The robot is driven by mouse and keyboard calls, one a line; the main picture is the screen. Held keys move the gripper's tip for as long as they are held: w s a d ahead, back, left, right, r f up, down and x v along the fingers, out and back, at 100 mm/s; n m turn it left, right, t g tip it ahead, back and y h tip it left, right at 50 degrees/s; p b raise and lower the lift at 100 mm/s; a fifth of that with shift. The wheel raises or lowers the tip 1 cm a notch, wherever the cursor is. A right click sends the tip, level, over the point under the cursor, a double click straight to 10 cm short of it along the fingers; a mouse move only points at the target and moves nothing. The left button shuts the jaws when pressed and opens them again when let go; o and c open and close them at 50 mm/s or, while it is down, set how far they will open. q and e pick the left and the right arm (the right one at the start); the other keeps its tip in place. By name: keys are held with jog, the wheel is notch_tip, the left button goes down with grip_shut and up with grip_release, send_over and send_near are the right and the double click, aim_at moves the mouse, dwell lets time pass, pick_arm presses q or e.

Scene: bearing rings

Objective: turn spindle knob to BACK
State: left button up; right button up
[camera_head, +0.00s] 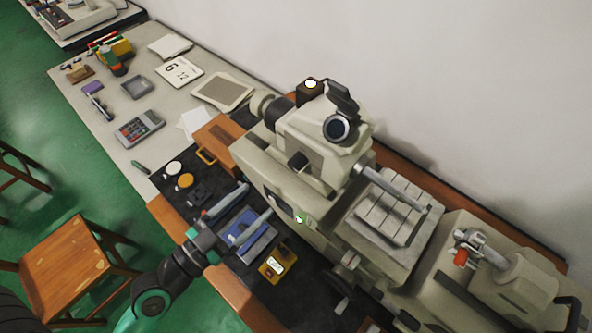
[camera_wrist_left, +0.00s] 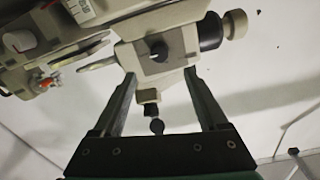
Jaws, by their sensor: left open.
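The lathe-like machine (camera_head: 330,185) stands along the wall, and its front panel carries a small green light (camera_head: 299,219). A dark square-looking knob (camera_head: 299,161) is on the front of the upper housing. It appears as a black knob (camera_wrist_left: 159,52) in the left wrist view. I cannot tell whether this is the spindle knob, and no BACK marking is readable. My left gripper (camera_head: 260,198) is open in front of the machine. In the left wrist view its fingers (camera_wrist_left: 160,74) are spread and empty, with the machine behind them. My right gripper is not in view.
A blue box (camera_head: 240,226) and a yellow-faced block (camera_head: 277,263) lie on the dark mat near my left arm. A handwheel with a crank (camera_head: 348,264) projects from the machine's front. A calculator (camera_head: 138,128) and papers lie on the left bench. A wooden chair (camera_head: 70,260) stands lower left.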

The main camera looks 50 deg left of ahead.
aim_at(292, 168)
pick_arm(q)
jog(key=w+p, duration=0.1)
jog(key=w, duration=0.2)
jog(key=w+p, duration=0.2)
jog(key=w, duration=0.2)
jog(key=w+p, duration=0.1)
jog(key=w, duration=0.3)
jog(key=shift+a+r, duration=0.2)
jog(key=shift+a, duration=0.15)
jog(key=shift+w, duration=0.45)
jog(key=shift+f, duration=0.1)
grip_shut()
